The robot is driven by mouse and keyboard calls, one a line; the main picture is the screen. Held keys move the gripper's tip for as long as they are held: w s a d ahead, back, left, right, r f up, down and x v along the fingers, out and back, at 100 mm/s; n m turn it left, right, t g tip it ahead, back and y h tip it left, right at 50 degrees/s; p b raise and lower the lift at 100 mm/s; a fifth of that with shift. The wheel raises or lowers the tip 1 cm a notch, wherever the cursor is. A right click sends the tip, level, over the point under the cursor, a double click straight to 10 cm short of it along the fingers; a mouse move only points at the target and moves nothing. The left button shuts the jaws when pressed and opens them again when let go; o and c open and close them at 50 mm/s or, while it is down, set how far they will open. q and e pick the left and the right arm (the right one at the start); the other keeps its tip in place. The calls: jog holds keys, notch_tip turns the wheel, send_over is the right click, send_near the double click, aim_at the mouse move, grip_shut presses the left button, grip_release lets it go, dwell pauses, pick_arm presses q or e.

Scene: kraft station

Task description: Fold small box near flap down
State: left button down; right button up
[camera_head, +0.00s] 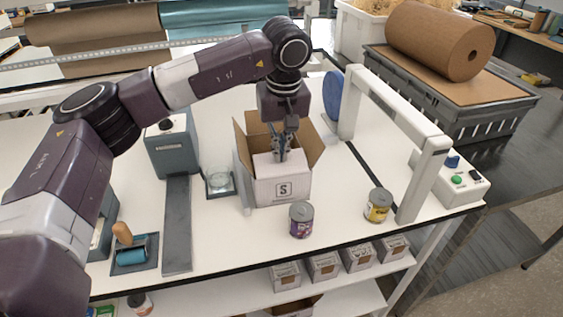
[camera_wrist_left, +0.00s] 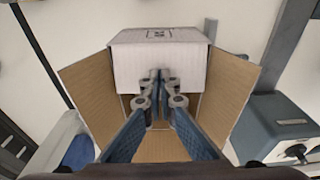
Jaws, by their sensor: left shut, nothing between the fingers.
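The small box (camera_head: 284,191) stands on the white table, its white front with an "S" mark facing me. Its brown left flap (camera_head: 242,155), right flap (camera_head: 315,146) and far flap stand up and outward. The white near flap (camera_head: 264,163) leans inward over the opening; in the left wrist view the near flap (camera_wrist_left: 133,74) spans between the box sides. My left gripper (camera_head: 281,157) points down over the box, shut and empty, its fingertips (camera_wrist_left: 157,76) at the near flap's inner edge. I cannot tell whether they touch it. My right gripper is not in view.
A purple can (camera_head: 301,220) and a yellow can (camera_head: 377,205) stand in front and to the right. A white arch frame (camera_head: 394,130) rises at the right. A glass dish (camera_head: 219,182) and a grey device (camera_head: 171,150) stand left. Small boxes sit on the shelf below.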

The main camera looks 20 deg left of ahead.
pick_arm(q)
jog(key=shift+f+b, duration=0.35)
jog(key=shift+f, duration=0.25)
jog(key=shift+r, duration=0.1)
dwell(0.4)
notch_tip(320, 180, up, 9)
jog(key=p, duration=0.6)
dwell(0.4)
